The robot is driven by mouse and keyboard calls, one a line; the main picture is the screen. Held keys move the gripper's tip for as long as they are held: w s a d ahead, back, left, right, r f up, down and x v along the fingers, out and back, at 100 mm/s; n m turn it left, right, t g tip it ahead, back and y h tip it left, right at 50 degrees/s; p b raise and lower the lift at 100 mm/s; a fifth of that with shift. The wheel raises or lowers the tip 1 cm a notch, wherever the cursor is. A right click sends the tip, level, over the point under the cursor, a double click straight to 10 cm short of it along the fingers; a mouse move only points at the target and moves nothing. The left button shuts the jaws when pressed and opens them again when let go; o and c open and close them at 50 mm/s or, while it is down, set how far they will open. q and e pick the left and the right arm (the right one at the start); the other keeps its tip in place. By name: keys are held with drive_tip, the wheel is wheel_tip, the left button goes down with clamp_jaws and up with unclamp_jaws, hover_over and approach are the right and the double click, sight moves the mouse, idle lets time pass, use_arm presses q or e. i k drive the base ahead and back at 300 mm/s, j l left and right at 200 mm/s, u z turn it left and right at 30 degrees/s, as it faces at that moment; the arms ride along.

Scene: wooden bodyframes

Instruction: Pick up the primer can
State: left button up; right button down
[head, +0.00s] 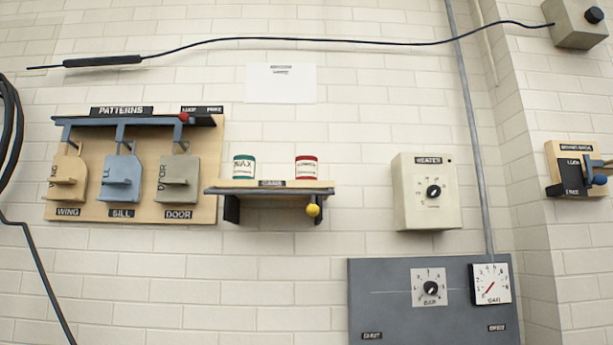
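Two small cans stand upright on a wall shelf (240,189) in the middle of the head view. The right can (306,168) is white with a red band, and its label is too blurred to read surely; it may be the primer can. The left can (243,168) has a green band and reads WAX. There is a clear gap between the two cans. Neither of my grippers shows in the head view.
A yellow knob (313,210) sits under the shelf's right end. A pattern board (205,205) with hanging patterns is left of the shelf, a heater box (427,192) right of it. A grey gauge panel (380,300) is below right. A cable (330,40) runs above.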

sight(305, 166)
drive_tip(key=z, duration=0.25)
drive_tip(key=i+j+z, duration=0.2)
drive_tip(key=z, duration=0.15)
drive_tip(key=i+j+z, duration=0.1)
drive_tip(key=j+z, duration=0.3)
drive_tip(key=i+j+z, duration=0.1)
drive_tip(key=j, duration=0.35)
drive_tip(key=i+j, duration=0.15)
drive_tip(key=j, duration=0.25)
drive_tip(key=z, duration=0.05)
